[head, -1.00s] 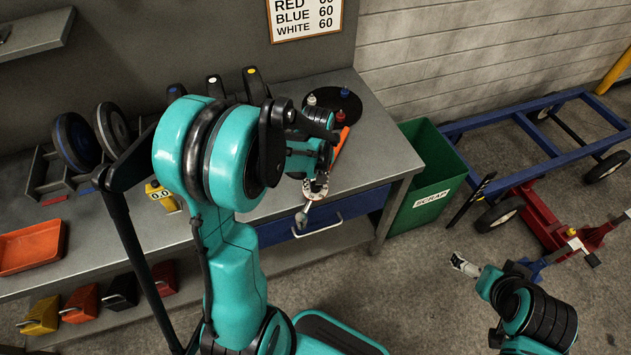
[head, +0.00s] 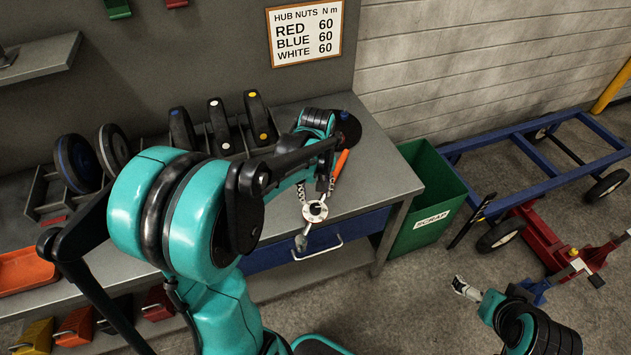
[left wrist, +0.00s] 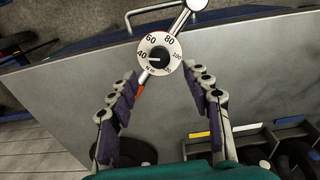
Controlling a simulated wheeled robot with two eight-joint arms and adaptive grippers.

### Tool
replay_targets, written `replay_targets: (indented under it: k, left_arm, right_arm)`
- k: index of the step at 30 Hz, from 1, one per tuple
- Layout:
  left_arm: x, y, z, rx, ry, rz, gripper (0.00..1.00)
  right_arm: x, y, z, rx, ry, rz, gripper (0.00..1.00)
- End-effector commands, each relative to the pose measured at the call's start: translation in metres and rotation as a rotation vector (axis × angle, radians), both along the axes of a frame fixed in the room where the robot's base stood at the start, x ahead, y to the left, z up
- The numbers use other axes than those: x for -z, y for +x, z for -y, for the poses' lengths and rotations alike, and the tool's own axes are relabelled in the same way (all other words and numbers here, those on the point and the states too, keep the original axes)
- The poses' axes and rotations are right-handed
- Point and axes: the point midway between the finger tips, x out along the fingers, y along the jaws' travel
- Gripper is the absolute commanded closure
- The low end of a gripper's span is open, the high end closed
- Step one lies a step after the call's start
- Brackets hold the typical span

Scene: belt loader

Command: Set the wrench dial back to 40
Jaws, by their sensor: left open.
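The wrench lies on the bench with its orange handle (head: 341,164) toward the back and its head (head: 300,243) over the front edge. Its round white dial (head: 316,211) shows near that edge; in the left wrist view the dial (left wrist: 166,45) reads 40, 60, 80 and 100. The white mark on its black knob seems to lie toward 40. My left gripper (left wrist: 160,77) is open above the wrench, its fingers apart on either side of the shaft, just handle-side of the dial. My right gripper (head: 465,289) is low over the floor; its jaws are too small to judge.
A blue drawer with a pale handle (head: 317,250) is under the bench edge. A green scrap bin (head: 430,205) stands right of the bench, with a blue cart frame (head: 550,160) beyond. A sign (head: 305,33) lists red, blue and white at 60.

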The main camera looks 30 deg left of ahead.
Motion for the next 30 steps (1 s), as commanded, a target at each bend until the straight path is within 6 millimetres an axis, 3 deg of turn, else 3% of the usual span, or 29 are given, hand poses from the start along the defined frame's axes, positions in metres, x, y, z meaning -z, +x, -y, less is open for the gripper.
replay_targets:
  k: [3, 10, 30]
  left_arm:
    - [-0.025, -0.001, 0.001, 0.0, 0.0, 0.0, 0.51]
    - [-0.053, -0.001, 0.001, 0.0, 0.0, 0.0, 0.51]
    - [-0.059, -0.004, 0.004, 0.017, 0.003, 0.012, 0.51]
  right_arm:
    - [0.0, 0.0, 0.0, 0.0, 0.0, 0.0, 0.0]
    - [0.0, 0.0, 0.0, 0.0, 0.0, 0.0, 0.0]
    - [0.0, 0.0, 0.0, 0.0, 0.0, 0.0, 0.0]
